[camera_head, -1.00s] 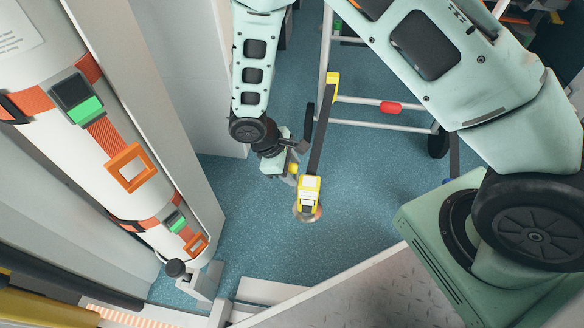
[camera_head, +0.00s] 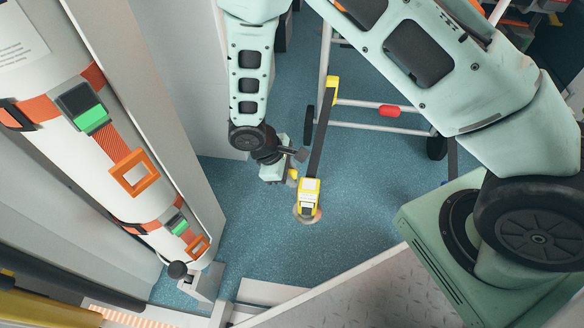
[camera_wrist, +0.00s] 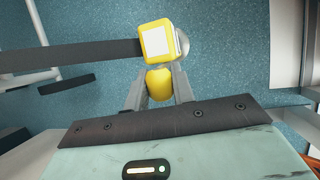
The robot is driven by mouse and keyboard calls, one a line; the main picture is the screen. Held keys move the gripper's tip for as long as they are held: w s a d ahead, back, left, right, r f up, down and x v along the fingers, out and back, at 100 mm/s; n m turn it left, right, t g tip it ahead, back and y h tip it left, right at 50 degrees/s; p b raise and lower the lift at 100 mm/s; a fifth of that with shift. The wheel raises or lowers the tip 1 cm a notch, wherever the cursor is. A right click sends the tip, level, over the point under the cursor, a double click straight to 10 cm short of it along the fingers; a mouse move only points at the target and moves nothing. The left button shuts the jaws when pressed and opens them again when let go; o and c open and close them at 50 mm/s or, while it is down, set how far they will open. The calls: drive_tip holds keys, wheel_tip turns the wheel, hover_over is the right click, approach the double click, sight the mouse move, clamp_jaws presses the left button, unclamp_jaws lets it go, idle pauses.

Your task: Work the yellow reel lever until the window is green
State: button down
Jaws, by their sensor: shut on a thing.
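The yellow reel (camera_head: 309,187) sits at the end of a dark strap above the blue floor, with a pale patch on its face. It also shows in the wrist view (camera_wrist: 153,58). Its yellow lever (camera_wrist: 159,84) sticks out toward my gripper (camera_wrist: 158,92), which is shut on it with one finger on each side. In the head view my gripper (camera_head: 289,176) is at the reel's left side, and the lever is only a small yellow spot there. I cannot make out the window or its colour in either view.
The dark strap (camera_head: 322,130) runs up to a yellow fitting on a white tubular frame (camera_head: 370,123) with a red part. A metal ramp edge (camera_head: 350,290) lies at the front.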

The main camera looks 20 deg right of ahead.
drive_tip(key=s+a+f+t+p, duration=0.1)
drive_tip(key=s+a+f+p, duration=0.1)
drive_tip(key=s, duration=0.3)
drive_tip(key=shift+a+f+h, duration=0.2)
drive_tip(key=shift+a+h, duration=0.2)
drive_tip(key=shift+a, duration=0.3)
idle(0.3)
drive_tip(key=c, duration=1.2)
unclamp_jaws()
drive_tip(key=shift+o, duration=0.2)
drive_tip(key=shift+r+p, duration=0.15)
drive_tip(key=shift+p, duration=0.15)
drive_tip(key=p+v, duration=0.8)
drive_tip(key=v, duration=0.9)
